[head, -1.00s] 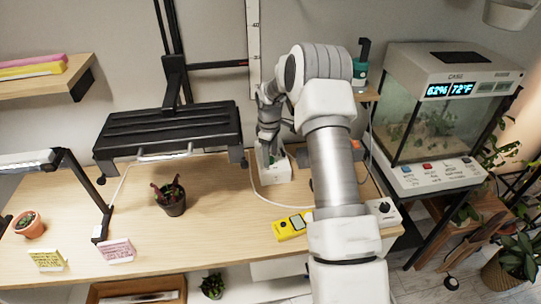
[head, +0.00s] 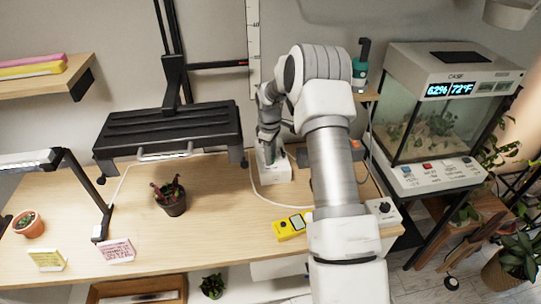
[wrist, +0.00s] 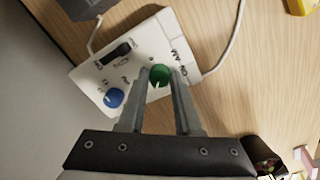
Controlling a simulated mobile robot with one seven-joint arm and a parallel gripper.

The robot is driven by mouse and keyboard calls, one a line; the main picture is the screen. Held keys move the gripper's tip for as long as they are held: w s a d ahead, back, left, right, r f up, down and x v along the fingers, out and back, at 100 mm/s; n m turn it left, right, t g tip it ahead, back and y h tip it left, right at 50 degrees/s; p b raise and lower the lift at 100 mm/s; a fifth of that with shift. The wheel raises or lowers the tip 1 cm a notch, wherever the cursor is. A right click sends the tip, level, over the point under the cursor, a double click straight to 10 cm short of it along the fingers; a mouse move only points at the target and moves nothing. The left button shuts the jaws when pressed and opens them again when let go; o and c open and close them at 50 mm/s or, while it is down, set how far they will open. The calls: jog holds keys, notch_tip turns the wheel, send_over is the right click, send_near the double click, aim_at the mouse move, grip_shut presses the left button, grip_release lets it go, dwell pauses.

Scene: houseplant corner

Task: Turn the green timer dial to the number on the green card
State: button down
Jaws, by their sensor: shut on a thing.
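The green timer dial (wrist: 159,75) is a round knob on a white control box (wrist: 95,72). The box also carries a blue dial (wrist: 114,97) and a black switch (wrist: 116,53). My gripper (wrist: 160,79) has one finger on each side of the green dial and is shut on it. In the head view the white box (head: 279,171) stands at the back of the table, with my gripper (head: 268,156) over it. The dial's number marks are partly covered by my fingers and too small to read. I cannot make out a clearly green card.
A pale yellow card (head: 46,260) and a pink card (head: 116,250) stand at the table's front left; their writing is illegible. A potted plant (head: 172,203), a yellow meter (head: 290,227) and a black raised stand (head: 165,128) are nearby. A white cable runs beside the box.

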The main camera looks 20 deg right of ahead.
jog(key=m+b, duration=0.1)
jog(key=m, duration=0.3)
jog(key=shift+b, duration=0.4)
jog(key=shift+m+b, duration=0.4)
jog(key=shift+m, duration=1.8)
jog(key=c, duration=0.6)
grip_release()
jog(key=shift+r, duration=0.15)
